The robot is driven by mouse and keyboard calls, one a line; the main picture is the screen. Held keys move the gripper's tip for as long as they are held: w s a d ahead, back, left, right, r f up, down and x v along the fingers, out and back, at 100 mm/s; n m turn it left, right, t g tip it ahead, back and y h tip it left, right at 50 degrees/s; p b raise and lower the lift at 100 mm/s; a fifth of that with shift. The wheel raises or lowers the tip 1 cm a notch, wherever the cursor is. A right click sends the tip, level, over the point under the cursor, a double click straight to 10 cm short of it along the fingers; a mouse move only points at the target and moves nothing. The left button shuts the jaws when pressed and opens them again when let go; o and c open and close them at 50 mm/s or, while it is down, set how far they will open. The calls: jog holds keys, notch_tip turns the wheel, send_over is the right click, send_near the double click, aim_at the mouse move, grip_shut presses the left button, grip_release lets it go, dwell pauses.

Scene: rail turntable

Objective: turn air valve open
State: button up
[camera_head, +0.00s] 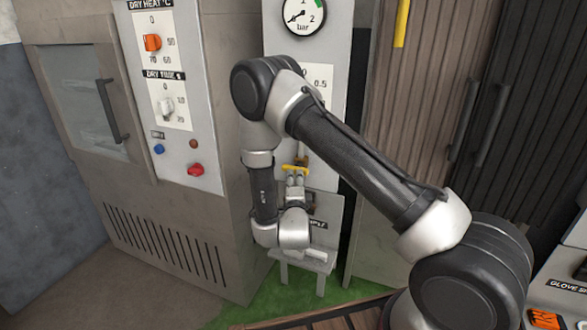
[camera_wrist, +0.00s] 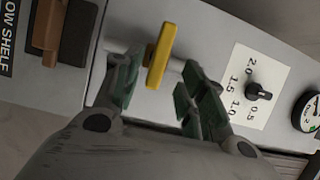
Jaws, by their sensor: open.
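The air valve has a yellow handle (camera_head: 295,168) on a grey panel, low in the middle of the head view. In the wrist view the yellow handle (camera_wrist: 160,56) stands nearly upright in the picture, across a pale horizontal pipe. My gripper (camera_wrist: 157,76) is open, with one finger left of the handle and one right of it. The handle shows in the gap, with space on both sides, and I see no contact. Whether the fingertips reach its depth is unclear. In the head view my arm partly hides the valve area.
A pressure gauge (camera_head: 303,14) is above, and a black knob (camera_wrist: 258,92) on a numbered scale sits right of the valve in the wrist view. A brown block-like part (camera_wrist: 48,28) is left. A grey oven cabinet (camera_head: 175,215) and a brown ribbed cabinet (camera_head: 410,130) flank the panel.

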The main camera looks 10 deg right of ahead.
aim_at(295, 172)
jog(key=shift+w, duration=0.3)
jog(key=x, duration=0.7)
jog(key=shift+w, duration=0.15)
jog(key=shift+c, duration=0.5)
jog(key=c, duration=0.7)
jog(key=shift+c, duration=0.2)
